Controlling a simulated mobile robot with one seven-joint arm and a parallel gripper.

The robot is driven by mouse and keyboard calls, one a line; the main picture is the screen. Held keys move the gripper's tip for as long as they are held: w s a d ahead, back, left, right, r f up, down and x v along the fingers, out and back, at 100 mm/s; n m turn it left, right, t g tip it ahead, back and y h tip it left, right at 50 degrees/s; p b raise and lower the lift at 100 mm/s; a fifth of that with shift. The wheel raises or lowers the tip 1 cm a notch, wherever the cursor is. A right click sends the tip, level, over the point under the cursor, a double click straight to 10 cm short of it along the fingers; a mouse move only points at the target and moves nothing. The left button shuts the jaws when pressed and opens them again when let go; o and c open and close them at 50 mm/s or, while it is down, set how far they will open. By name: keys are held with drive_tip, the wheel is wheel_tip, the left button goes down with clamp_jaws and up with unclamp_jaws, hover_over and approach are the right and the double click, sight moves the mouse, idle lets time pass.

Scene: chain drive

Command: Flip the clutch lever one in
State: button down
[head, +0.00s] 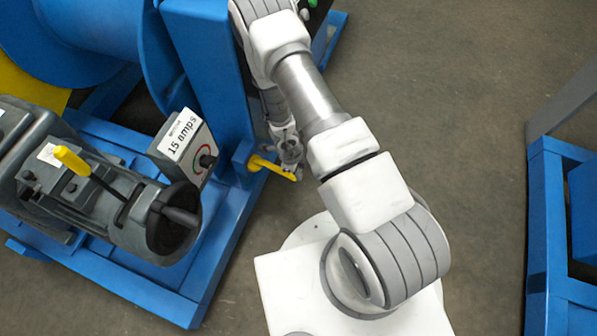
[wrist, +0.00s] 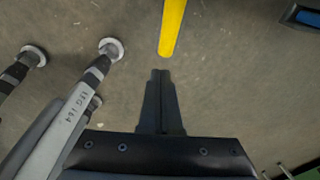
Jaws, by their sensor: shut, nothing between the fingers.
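A yellow lever (head: 272,167) sticks out to the right from a small blue block on the blue frame in the head view. A yellow bar end, which looks like this lever, shows at the top of the wrist view (wrist: 172,28). My gripper (wrist: 161,74) is shut and empty, with its fingertips just below the bar's end in the wrist picture; I cannot tell whether they touch it. In the head view my wrist partly hides the area beside the lever. A second yellow-handled lever (head: 73,160) stands on the grey gearbox at left. I cannot tell which is clutch lever one.
A large blue drum (head: 80,35) is behind at upper left. Another blue frame (head: 548,210) stands at right. Bare floor (head: 460,100) lies between.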

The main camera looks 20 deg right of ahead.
drive_tip(key=shift+w+a+f+b, duration=0.15)
drive_tip(key=shift+w+f, duration=0.1)
drive_tip(key=shift+f, duration=0.3)
drive_tip(key=shift+w+a+f+b, duration=0.1)
drive_tip(key=shift+w+f+b, duration=0.1)
drive_tip(key=shift+f, duration=0.3)
